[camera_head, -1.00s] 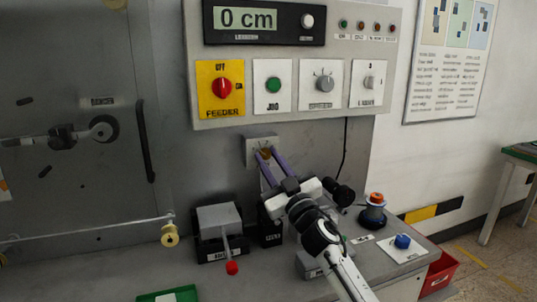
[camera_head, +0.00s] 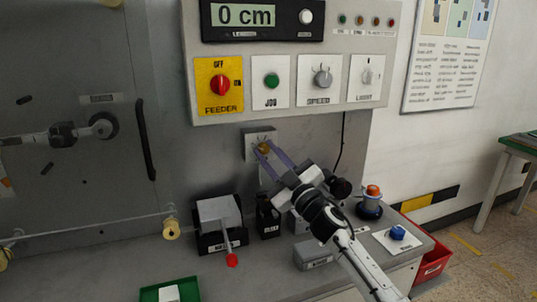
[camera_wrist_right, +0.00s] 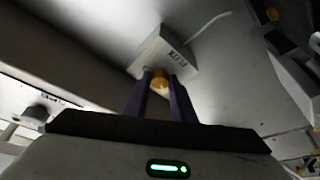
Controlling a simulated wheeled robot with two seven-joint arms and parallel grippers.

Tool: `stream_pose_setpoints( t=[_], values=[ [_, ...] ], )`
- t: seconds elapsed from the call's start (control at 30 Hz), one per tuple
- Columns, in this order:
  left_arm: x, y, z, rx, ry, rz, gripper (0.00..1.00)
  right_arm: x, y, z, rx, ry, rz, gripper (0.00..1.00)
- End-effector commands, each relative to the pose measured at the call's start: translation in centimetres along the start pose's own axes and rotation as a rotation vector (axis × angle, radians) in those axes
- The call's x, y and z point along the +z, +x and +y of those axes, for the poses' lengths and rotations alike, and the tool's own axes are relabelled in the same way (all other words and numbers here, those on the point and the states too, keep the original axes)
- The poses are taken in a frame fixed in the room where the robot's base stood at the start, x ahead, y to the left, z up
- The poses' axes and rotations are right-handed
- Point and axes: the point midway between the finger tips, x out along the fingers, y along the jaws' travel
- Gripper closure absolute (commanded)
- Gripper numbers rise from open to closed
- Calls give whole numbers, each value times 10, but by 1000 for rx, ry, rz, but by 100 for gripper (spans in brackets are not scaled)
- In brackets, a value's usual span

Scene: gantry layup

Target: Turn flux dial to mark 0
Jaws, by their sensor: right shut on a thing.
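The flux dial is a small brass-coloured knob (camera_head: 264,149) on a light grey box (camera_head: 252,142) fixed to the wall below the control panel. In the right wrist view the knob (camera_wrist_right: 160,80) sits between my fingertips, with the labelled box (camera_wrist_right: 170,52) behind it. My right gripper (camera_head: 266,150) has its two purple fingers closed on the knob from the lower right. The fingers hide part of the dial, and I cannot read which mark it points to. My left gripper is not in view.
Above is a panel with a feeder switch (camera_head: 219,85), a jog button (camera_head: 271,81) and a speed knob (camera_head: 322,78). A green tray (camera_head: 148,294) lies at the front.

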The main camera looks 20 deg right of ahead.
Motion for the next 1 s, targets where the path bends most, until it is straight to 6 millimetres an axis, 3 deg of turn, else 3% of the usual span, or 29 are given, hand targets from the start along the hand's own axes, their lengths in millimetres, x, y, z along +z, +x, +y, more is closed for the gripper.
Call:
stream_pose_setpoints(
  t=[0.03,0.07,0.17,0.57,1.0],
  values=[
    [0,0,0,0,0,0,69,1,0,-1,-1,-3,-1,99],
    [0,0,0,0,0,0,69,1,0,-1,-1,-3,-1,74],
    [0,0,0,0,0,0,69,1,0,-1,-1,-3,-1,58],
    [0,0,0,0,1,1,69,2,-8,0,-1,-2,-2,58],
    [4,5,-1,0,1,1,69,2,-87,-2,-2,-2,-2,58]
  ],
)
